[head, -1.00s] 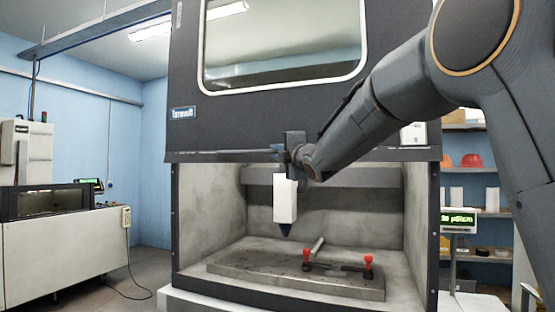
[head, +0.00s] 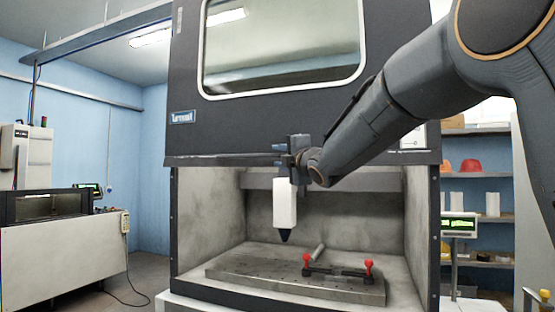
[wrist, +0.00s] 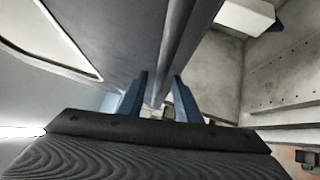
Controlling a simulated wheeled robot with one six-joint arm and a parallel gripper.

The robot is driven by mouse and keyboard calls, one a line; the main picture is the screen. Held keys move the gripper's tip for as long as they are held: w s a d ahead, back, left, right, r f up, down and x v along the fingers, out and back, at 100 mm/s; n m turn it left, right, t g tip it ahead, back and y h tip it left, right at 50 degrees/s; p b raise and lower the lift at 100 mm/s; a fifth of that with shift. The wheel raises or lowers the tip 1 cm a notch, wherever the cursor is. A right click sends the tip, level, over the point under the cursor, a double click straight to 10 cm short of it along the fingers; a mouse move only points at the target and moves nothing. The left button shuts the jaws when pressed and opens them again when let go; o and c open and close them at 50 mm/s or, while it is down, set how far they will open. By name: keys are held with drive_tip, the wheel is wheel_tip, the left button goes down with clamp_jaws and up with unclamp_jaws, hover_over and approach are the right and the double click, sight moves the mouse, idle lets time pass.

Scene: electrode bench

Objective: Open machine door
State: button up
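The machine door (head: 290,122) is a dark panel with a large window, in the upper middle of the head view. It is raised, and the work chamber below it is uncovered. A handle bar (head: 225,160) runs along its lower edge; the bar also crosses the wrist view (wrist: 181,42). My gripper (head: 297,146) is at this lower edge. In the wrist view its two blue fingers (wrist: 159,85) stand apart, one on each side of the bar, with a small gap on the left side. Contact on the right side is hard to tell.
Inside the chamber, a white spindle head (head: 285,205) hangs above a metal bed (head: 240,272) with a red-knobbed fixture (head: 338,270). A shelf (head: 480,174) stands at right. Another machine (head: 60,255) is at left, with open floor between.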

drive_tip(key=shift+b+v, duration=0.65)
drive_tip(key=shift+v, duration=2.1)
drive_tip(key=s+d+f+m+g+h, duration=0.25)
drive_tip(key=d+f+m, duration=0.2)
drive_tip(key=f, duration=0.65)
drive_tip(key=s+d+f+m+g+h, duration=0.25)
drive_tip(key=d+f+m, duration=0.2)
drive_tip(key=f, duration=0.65)
drive_tip(key=s+d+f+m+g+h, duration=0.25)
drive_tip(key=d+f+m, duration=0.2)
drive_tip(key=f, duration=0.65)
drive_tip(key=s+d+f+m+g, duration=0.1)
drive_tip(key=s+f+m+g, duration=0.2)
drive_tip(key=s+f, duration=0.3)
drive_tip(key=s+d+f+m+g, duration=0.1)
drive_tip(key=s+f+m+g, duration=0.2)
drive_tip(key=s+f, duration=0.4)
drive_tip(key=s+d+f+m+g+h, duration=0.1)
drive_tip(key=s+f+m+g, duration=0.3)
drive_tip(key=s, duration=1.3)
wheel_tip(320, 180, down, 3)
drive_tip(key=shift+d+r+m, duration=0.1)
drive_tip(key=shift+d+m, duration=0.25)
drive_tip(key=shift+m, duration=0.3)
drive_tip(key=shift+s+d, duration=0.1)
